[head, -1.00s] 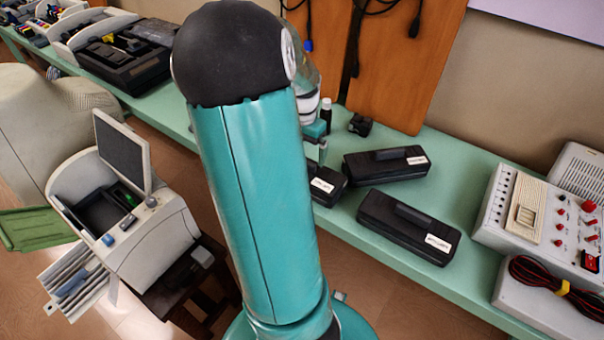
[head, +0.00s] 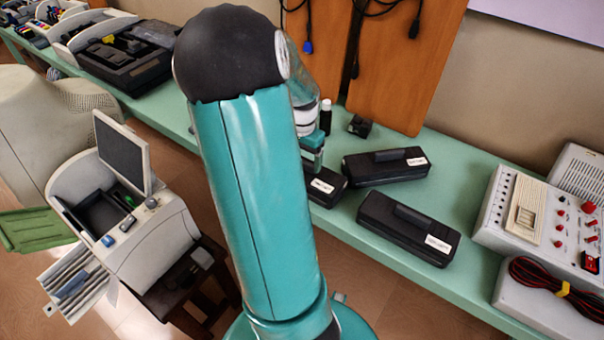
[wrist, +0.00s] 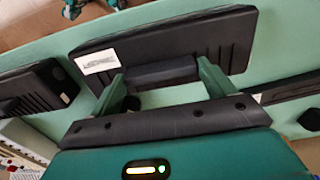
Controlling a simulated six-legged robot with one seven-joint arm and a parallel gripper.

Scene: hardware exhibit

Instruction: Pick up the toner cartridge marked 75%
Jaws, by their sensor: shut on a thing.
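Several black toner cartridges with white labels are in view; the label print is too small to read, so I cannot tell which is marked 75%. My gripper (head: 313,160) is over the leftmost cartridge (head: 335,190) in the head view, partly hidden behind my arm. In the wrist view my gripper (wrist: 161,72) has one finger at each end of the raised handle on a cartridge (wrist: 225,42), shut on it. That cartridge appears to rest on the green bench. Two other cartridges, one behind (head: 368,168) and one in front (head: 400,222), lie to its right.
The green bench (head: 480,170) runs along the wall. A control box with red knobs (head: 545,215) stands at right. A small dark bottle (head: 325,117) and a black block (head: 360,126) are behind the gripper. A beige machine with a screen (head: 125,150) is at left.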

